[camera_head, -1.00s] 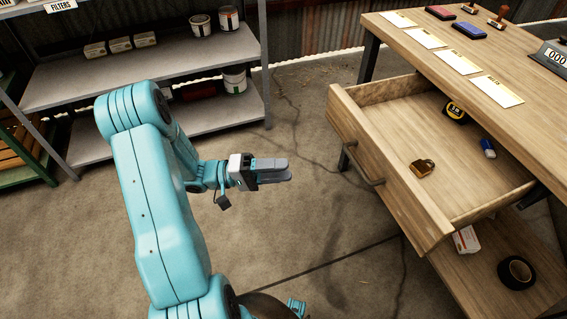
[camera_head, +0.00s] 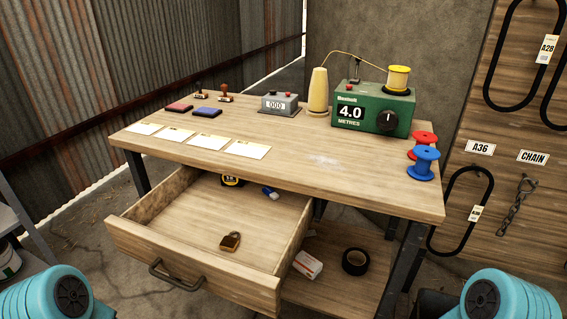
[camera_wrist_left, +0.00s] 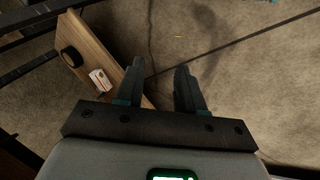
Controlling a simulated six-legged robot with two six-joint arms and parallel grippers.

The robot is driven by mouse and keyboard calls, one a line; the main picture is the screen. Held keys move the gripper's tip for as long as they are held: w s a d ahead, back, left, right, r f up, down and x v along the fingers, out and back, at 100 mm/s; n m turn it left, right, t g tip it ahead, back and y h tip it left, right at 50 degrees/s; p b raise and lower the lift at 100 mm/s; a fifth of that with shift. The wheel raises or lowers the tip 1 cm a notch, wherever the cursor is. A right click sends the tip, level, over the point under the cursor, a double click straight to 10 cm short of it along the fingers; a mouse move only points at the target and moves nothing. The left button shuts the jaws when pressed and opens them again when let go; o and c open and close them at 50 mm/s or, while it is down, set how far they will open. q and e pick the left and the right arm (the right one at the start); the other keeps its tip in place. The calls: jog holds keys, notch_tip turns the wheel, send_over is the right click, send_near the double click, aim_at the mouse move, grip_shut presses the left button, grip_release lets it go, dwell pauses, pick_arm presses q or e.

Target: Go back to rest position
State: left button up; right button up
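My left gripper (camera_wrist_left: 160,88) shows in the left wrist view with its two fingers apart and nothing between them. It points down over the concrete floor, beside the wooden lower shelf of the bench. In the head view only teal parts of my two arms show at the bottom left and bottom right corners. Neither gripper shows there, and my right gripper is in no view.
The workbench (camera_head: 300,160) stands ahead with its drawer (camera_head: 190,265) pulled open toward me. A padlock (camera_head: 230,241), tape measure (camera_head: 232,181) and blue-and-white item (camera_head: 271,192) lie in the drawer. Black tape (camera_head: 355,262) and a small box (camera_head: 308,264) lie on the lower shelf.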

pick_arm(q)
jog(key=s+d+f+m+g, duration=0.15)
jog(key=s+d+g, duration=0.25)
jog(key=s, duration=0.4)
notch_tip(320, 180, up, 19)
jog(key=p, duration=1.8)
jog(key=shift+w+a+p, duration=0.3)
jog(key=shift+w+p, duration=0.05)
